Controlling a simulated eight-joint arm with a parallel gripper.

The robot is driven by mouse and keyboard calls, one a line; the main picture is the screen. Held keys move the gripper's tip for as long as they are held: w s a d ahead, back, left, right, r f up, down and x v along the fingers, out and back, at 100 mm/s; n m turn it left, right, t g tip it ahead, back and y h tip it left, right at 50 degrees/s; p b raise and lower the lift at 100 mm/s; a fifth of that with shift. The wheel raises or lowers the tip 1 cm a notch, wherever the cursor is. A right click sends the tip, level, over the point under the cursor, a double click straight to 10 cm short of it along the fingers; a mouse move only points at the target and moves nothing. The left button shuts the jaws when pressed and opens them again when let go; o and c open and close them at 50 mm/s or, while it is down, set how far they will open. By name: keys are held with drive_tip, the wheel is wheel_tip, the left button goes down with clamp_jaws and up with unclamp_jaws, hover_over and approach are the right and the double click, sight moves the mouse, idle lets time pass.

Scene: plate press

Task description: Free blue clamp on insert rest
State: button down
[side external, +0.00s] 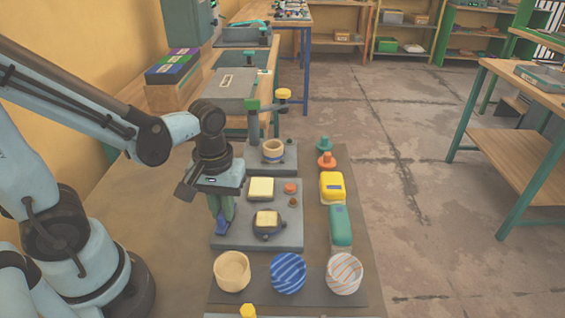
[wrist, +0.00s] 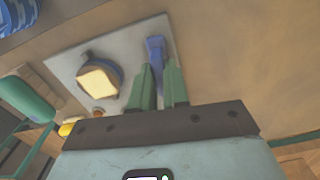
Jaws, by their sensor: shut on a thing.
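The blue clamp (side external: 222,227) stands at the left edge of a grey plate (side external: 285,240). My gripper (side external: 220,212) points down with its green fingers shut on the clamp. In the wrist view, the clamp (wrist: 155,48) shows between and beyond the fingertips (wrist: 161,70); its lower part is partly hidden by them. A dark round rest with a cream square insert (side external: 267,219) sits on the plate to the right of the clamp. It also shows in the wrist view (wrist: 99,78). I cannot tell whether the clamp touches the rest.
A second cream square (side external: 261,189) and a small orange knob (side external: 290,188) are on the plate. Several bowls (side external: 288,272) stand in front. A yellow block (side external: 331,187) and a green block (side external: 340,226) stand right. A press (side external: 255,120) stands behind. The table left of the plate is clear.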

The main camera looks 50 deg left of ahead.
drive_tip(key=shift+n, duration=0.6)
drive_tip(key=c, duration=1.1)
unclamp_jaws()
drive_tip(key=shift+r, duration=0.15)
drive_tip(key=shift+r, duration=5.9)
drive_tip(key=shift+f, duration=0.1)
